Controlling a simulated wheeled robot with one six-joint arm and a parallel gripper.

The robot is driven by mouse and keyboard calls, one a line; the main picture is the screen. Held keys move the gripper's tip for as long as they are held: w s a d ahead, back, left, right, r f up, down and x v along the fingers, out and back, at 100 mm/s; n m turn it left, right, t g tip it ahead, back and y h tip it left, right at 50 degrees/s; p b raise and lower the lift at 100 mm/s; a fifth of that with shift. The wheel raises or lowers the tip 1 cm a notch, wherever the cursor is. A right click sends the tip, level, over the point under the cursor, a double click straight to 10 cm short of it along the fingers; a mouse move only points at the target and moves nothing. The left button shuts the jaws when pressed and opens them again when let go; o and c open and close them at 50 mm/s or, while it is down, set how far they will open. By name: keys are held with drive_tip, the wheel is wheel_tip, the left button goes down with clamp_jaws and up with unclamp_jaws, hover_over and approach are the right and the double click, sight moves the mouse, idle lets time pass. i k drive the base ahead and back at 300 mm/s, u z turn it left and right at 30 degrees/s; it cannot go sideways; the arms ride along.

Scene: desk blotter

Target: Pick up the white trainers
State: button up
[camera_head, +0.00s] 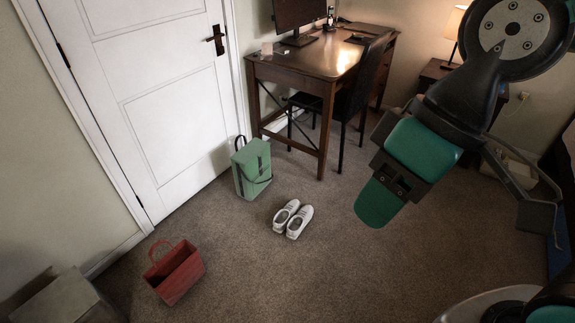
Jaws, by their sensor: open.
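A pair of white trainers (293,219) stands side by side on the brown carpet, near the middle of the view.
A green bag (251,168) stands left of the trainers, and a red basket (175,272) farther to the lower left. A wooden desk (310,60) and dark chair (358,90) stand behind. A white door (150,90) is at left. Carpet around the trainers is mostly clear.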

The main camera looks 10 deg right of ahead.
sight(292, 218)
drive_tip(key=i, duration=1.95)
